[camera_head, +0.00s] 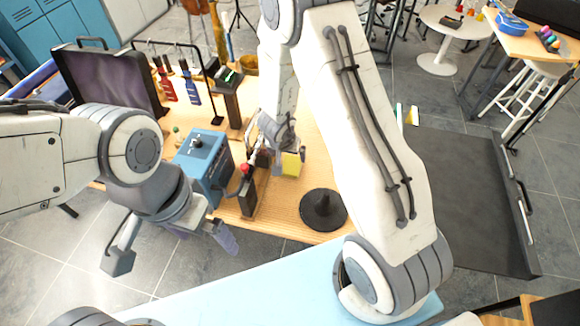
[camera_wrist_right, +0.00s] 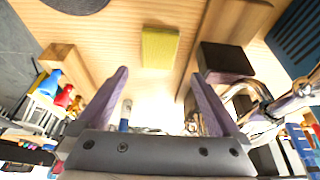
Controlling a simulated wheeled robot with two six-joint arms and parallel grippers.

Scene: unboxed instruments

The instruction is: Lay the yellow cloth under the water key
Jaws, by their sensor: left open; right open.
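The yellow cloth (camera_head: 291,163) is a small folded rectangle on the wooden table, just below my right gripper (camera_head: 277,137) in the head view. In the right wrist view the yellow cloth (camera_wrist_right: 159,48) lies flat ahead of the open fingers of the right gripper (camera_wrist_right: 159,75), with nothing between them. Shiny curved metal tubing (camera_wrist_right: 245,98) of an instrument shows beside the right finger. I cannot make out the water key itself. My left gripper (camera_head: 170,252) is open and empty, off the table's front edge.
A blue box (camera_head: 203,165) and a dark block (camera_head: 254,192) stand left of the cloth. A black round base (camera_head: 323,210) is at the table's front right. Red and blue bottles hang on a rack (camera_head: 207,58) behind. An open black case (camera_head: 465,190) lies at right.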

